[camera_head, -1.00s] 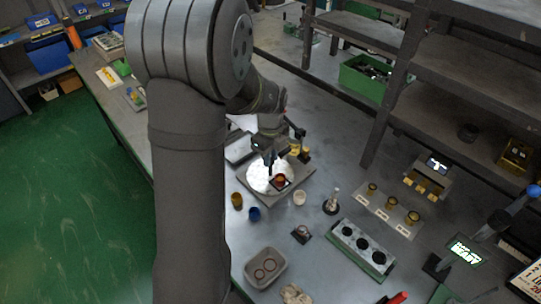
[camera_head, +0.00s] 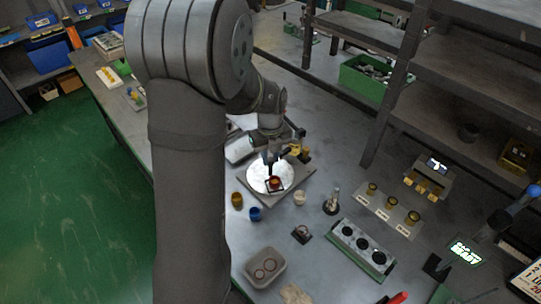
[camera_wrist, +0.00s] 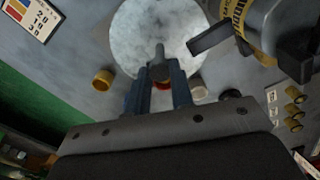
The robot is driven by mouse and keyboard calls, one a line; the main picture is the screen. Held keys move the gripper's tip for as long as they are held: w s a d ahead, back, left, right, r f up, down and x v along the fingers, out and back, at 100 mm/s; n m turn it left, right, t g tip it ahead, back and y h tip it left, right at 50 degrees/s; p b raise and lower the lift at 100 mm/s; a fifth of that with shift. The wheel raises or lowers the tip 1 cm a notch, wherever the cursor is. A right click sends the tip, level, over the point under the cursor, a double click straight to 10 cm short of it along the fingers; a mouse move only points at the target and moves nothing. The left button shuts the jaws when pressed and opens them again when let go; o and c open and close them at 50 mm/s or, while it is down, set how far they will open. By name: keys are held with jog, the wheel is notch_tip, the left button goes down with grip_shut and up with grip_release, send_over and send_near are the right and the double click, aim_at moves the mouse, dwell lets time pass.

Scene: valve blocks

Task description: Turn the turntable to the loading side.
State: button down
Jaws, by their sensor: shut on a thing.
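The turntable (camera_head: 258,183) is a pale, round, marbled disc on a grey square base plate (camera_head: 297,184). It also shows in the wrist view (camera_wrist: 150,30). A dark square piece with an orange-red top (camera_head: 275,184) sits at the disc's near edge. My gripper (camera_head: 270,162) reaches down over the disc. In the wrist view its two blue fingers (camera_wrist: 160,84) are shut on a grey upright peg with a rounded end (camera_wrist: 159,68) near the disc's rim. The fingers hide part of what lies behind them.
A yellow-and-black fixture (camera_head: 300,152) stands close behind the disc. An amber cup (camera_head: 237,200), a blue cup (camera_head: 255,214) and a white cup (camera_head: 299,198) stand in front. A grey bin (camera_head: 265,267) and a block with several dark round openings (camera_head: 362,249) are nearer.

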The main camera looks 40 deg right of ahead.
jog(key=shift+r+m, duration=0.1)
jog(key=shift+m, duration=0.3)
dwell(0.3)
jog(key=c, duration=1.3)
grip_release()
jog(key=shift+o, duration=0.2)
notch_tip(320, 180, up, 17)
jog(key=shift+r, duration=0.15)
notch_tip(320, 180, down, 18)
jog(key=shift+r, duration=0.25)
